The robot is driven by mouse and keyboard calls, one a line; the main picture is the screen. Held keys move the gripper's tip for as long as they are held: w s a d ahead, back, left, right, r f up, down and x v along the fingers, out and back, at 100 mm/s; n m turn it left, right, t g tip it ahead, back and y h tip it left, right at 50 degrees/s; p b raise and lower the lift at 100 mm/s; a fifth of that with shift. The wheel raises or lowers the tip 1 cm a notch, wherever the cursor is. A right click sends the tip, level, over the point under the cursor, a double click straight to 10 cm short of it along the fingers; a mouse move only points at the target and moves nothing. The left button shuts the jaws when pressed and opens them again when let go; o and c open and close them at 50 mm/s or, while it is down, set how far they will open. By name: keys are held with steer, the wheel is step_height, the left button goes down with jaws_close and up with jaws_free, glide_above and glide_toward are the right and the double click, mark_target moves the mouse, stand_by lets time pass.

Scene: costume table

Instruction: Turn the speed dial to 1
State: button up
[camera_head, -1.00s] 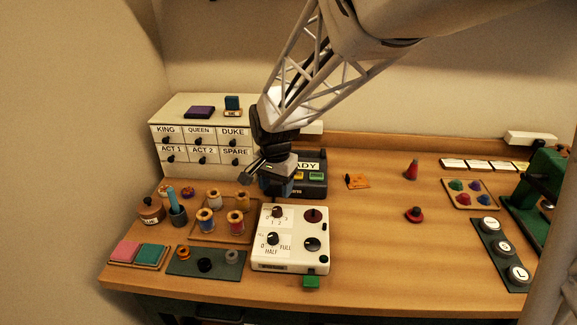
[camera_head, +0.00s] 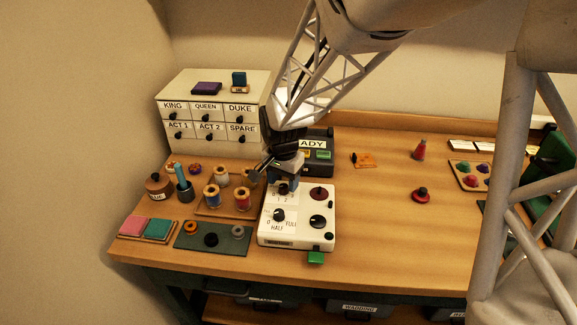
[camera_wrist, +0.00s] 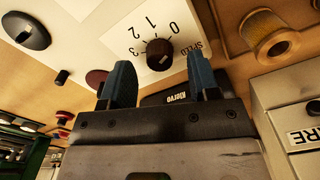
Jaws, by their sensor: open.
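The speed dial (camera_wrist: 158,53) is a dark brown round knob on a white control box (camera_head: 296,239). In the wrist view its label SPEED and the marks 0, 1, 2 and 3 are printed around it. A pale mark shows on the knob, but I cannot tell which number it points to. My gripper (camera_wrist: 160,82) is open and empty, its two blue fingers spread to either side of the dial's picture position. In the head view the dial (camera_head: 283,188) lies just under my gripper (camera_head: 282,180). I see no clear contact.
The box also carries a HALF/FULL dial (camera_head: 278,215), a black knob (camera_head: 317,221) and a dark red disc (camera_head: 318,193). Thread spools (camera_head: 243,199) stand close on the left. A dark READY device (camera_head: 316,160) stands behind. The table's middle right is mostly clear.

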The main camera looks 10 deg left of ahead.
steer(key=shift+f, duration=0.85)
steer(key=shift+c, duration=0.3)
steer(key=c, duration=0.9)
steer(key=shift+o, duration=0.2)
steer(key=shift+n, duration=0.5)
steer(key=n, duration=0.3)
steer(key=shift+n, duration=2.5)
